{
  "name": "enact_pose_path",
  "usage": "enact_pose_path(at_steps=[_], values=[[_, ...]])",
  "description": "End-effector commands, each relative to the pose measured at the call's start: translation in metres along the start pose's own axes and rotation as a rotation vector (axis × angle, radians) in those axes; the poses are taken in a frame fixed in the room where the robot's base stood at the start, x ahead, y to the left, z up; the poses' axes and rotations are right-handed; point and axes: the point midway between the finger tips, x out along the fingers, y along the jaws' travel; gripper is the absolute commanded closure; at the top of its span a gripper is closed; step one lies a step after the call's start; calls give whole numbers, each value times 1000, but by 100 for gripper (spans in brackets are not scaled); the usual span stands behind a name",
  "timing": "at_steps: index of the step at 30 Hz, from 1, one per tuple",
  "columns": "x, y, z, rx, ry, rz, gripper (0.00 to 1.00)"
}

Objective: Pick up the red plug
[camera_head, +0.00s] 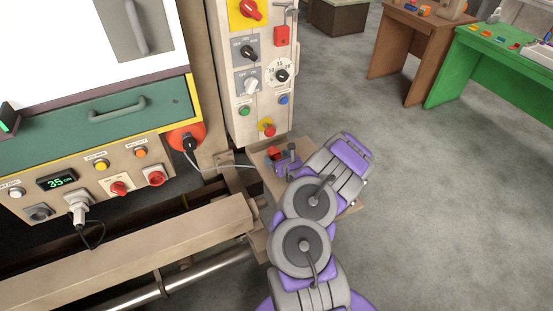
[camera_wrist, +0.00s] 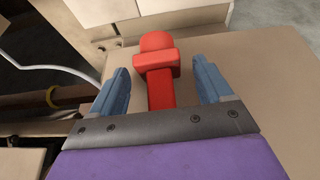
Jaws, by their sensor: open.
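The red plug (camera_wrist: 158,68) lies on a small tan shelf (camera_wrist: 245,70) in the wrist view. Its rounded end points away and a crosspiece sits across its middle. My gripper (camera_wrist: 163,82) is open, with one blue-grey finger on each side of the plug and a gap at both sides. The near end of the plug is hidden behind the gripper's dark edge. In the head view the red plug (camera_head: 274,153) shows small on the shelf (camera_head: 270,177), just left of my gripper (camera_head: 290,160).
A beige control panel (camera_head: 233,95) with knobs and buttons rises behind the shelf. A white cable (camera_head: 218,163) runs from a black plug in a round red socket (camera_head: 185,138) toward the shelf. Brown and green tables stand at the upper right. The floor to the right is clear.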

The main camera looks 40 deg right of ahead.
Motion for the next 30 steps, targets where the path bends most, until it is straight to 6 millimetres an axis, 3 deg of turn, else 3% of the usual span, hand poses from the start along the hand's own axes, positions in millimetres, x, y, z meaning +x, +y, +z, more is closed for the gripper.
enact_pose_path(at_steps=[4, 24, 26, 30], values=[[0, 0, 0, 0, 0, 0, 21], [0, 0, 0, 0, 0, 0, 85], [0, 0, 0, -1, 0, 0, 90], [0, 0, 0, 0, 0, 0, 90]])
